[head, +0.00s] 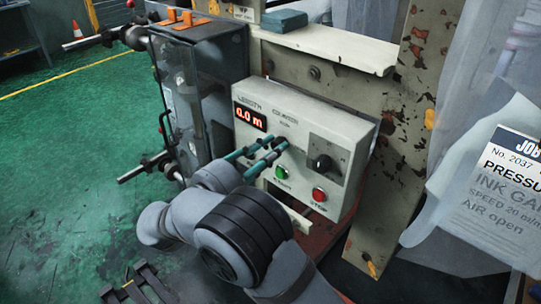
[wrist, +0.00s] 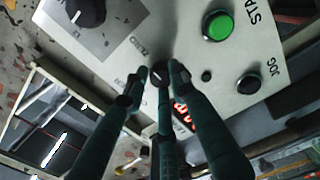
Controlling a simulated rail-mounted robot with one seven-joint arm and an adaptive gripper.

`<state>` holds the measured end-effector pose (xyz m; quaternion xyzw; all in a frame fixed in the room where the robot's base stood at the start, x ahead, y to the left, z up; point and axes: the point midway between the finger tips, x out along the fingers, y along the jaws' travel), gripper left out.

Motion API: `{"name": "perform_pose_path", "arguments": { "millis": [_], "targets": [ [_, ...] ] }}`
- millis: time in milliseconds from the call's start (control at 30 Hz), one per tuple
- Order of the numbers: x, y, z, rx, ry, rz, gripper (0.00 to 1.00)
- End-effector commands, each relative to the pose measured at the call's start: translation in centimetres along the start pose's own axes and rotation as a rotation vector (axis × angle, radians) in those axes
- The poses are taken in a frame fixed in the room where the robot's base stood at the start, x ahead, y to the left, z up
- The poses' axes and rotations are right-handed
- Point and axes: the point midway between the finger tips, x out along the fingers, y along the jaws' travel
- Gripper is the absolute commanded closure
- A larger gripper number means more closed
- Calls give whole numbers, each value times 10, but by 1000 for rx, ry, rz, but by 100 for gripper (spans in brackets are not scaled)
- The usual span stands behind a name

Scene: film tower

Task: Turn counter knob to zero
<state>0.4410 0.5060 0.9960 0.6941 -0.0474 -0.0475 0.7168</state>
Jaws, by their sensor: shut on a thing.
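The pale control box (head: 345,128) carries a red lit display (head: 249,117) labelled LENGTH that reads 0.0 m. My gripper (head: 268,148) reaches its front below and right of the display. In the wrist view my gripper's (wrist: 159,70) dark fingers are shut around the small black counter knob (wrist: 160,75), which has a light mark. The fingers partly hide the knob there, and they cover it in the head view. The display is mostly behind the fingers in the wrist view.
A larger black knob (head: 321,163) sits right of my fingers. A green START button (head: 281,172) and a red STOP button (head: 319,194) are below. A black JOG button (wrist: 248,84) is near the green one. A clear-fronted cabinet (head: 185,90) stands left; plastic sheeting hangs right.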

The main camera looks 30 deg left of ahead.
Motion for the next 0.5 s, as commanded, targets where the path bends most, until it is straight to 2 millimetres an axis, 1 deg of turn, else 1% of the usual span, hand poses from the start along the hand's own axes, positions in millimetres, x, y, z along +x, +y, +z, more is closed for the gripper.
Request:
{"name": "perform_pose_path", "arguments": {
  "millis": [33,500],
  "targets": [
    [1,-4,4,12,-13,-6,100],
    [1,-4,4,47,-14,-6,100]
  ]
}}
